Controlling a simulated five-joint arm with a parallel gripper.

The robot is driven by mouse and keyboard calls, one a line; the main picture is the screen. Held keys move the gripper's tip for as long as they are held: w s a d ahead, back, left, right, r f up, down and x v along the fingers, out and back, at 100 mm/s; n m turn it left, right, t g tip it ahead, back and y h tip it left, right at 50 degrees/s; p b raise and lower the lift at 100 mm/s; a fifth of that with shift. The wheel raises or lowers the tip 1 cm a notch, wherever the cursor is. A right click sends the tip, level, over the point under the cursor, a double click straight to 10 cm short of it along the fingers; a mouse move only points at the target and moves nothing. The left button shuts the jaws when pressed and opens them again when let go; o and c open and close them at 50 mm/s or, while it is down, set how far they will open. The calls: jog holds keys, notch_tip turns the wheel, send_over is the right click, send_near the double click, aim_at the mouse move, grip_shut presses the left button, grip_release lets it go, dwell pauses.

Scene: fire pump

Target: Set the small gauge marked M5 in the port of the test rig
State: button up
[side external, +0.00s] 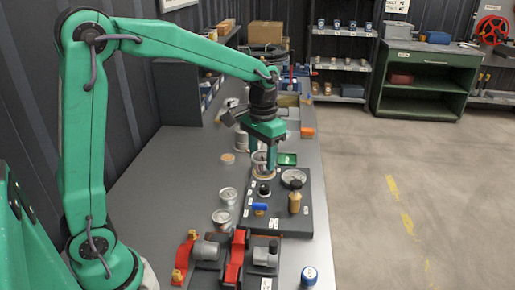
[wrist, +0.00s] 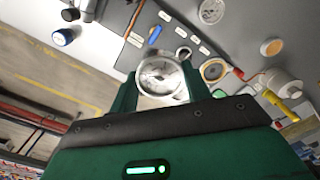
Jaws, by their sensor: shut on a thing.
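My gripper (side external: 262,160) is shut on a small round gauge with a white dial (wrist: 160,77), upright between the fingers. In the side view the held gauge (side external: 259,157) hangs over the back left of the dark test rig (side external: 282,224). A brass-coloured ring (wrist: 213,70), which looks like a port, lies to the right of the held gauge in the wrist view. In the side view this ring (side external: 263,177) is just below the fingers; I cannot tell the exact gap. The M5 mark is not readable.
The rig carries another gauge (side external: 294,178), a brass valve (side external: 295,201), a black knob (side external: 264,190) and a blue handle (side external: 260,207). Loose gauges (side external: 228,195) stand left of it. A red and grey fixture (side external: 236,258) and a blue-capped cylinder (side external: 309,276) stand in front.

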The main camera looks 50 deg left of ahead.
jog(key=w+a+f+n, duration=0.2)
jog(key=w+n, duration=0.4)
jog(key=w, duration=0.2)
jog(key=w+a+f, duration=0.1)
jog(key=a+f, duration=0.1)
jog(key=a, duration=0.1)
jog(key=w+a+f, duration=0.1)
jog(key=a+f, duration=0.2)
jog(key=a, duration=0.1)
jog(key=w+a+f, duration=0.1)
jog(key=a+f, duration=0.1)
jog(key=a, duration=0.2)
jog(key=shift+w+f, duration=0.2)
jog(key=shift+w, duration=0.2)
jog(key=shift+m, duration=0.3)
jog(key=shift+f, duration=0.1)
jog(key=shift+f, duration=1.9)
jog(key=shift+f, duration=0.6)
jog(key=o, duration=1.1)
jog(key=shift+c, duration=0.2)
jog(key=shift+r, duration=0.1)
